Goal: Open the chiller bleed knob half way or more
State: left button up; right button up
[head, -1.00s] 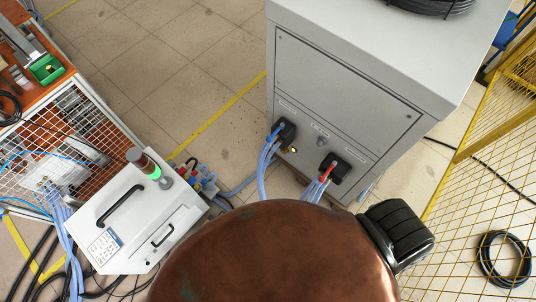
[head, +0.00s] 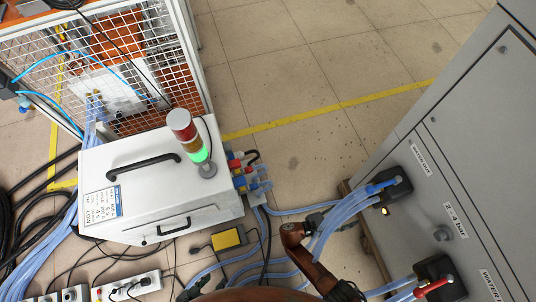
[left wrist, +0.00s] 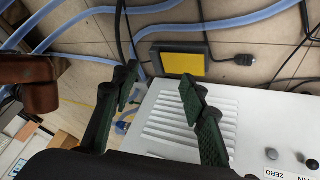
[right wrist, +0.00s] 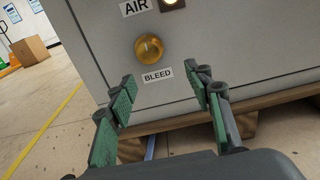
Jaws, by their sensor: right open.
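The bleed knob (right wrist: 149,48) is a round, amber-brass knob on a grey panel in the right wrist view, above a BLEED label (right wrist: 157,75). My right gripper (right wrist: 166,82) is open and empty in front of the panel, its fingertips lower in the picture than the knob and apart from it. How far the knob is turned cannot be told. The chiller (head: 450,150) is the grey cabinet at the right of the head view. My left gripper (left wrist: 160,82) is open and empty, over the white box (left wrist: 195,115) with vent slots.
The white box with a signal tower (head: 188,140) and a wire-mesh cage (head: 150,30) stand left in the head view. Blue hoses (head: 330,225) and black cables run between box and chiller. A yellow block (head: 229,238) lies on the floor. Open floor lies behind them.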

aim_at(366, 204)
pick_arm(q)
jog(key=shift+w+a+f+t+b, duration=0.15)
jog(key=shift+w+f+t+b, duration=0.1)
jog(key=shift+f+b, duration=0.15)
jog(key=shift+w+a+f+t+b, duration=0.15)
jog(key=shift+f+t+b, duration=0.1)
jog(key=shift+f+b, duration=0.15)
pick_arm(e)
jog(key=shift+w+d+r, duration=0.2)
jog(key=shift+w+d, duration=0.5)
jog(key=shift+d, duration=0.35)
jog(key=shift+w+d+r, duration=0.2)
jog(key=shift+w+d, duration=0.45)
jog(key=shift+d, duration=0.35)
jog(key=shift+w+d+r, duration=0.2)
jog(key=shift+w+d, duration=0.5)
jog(key=shift+d, duration=0.35)
jog(key=shift+c, duration=0.6)
jog(key=c, duration=1)
jog(key=shift+c, duration=0.2)
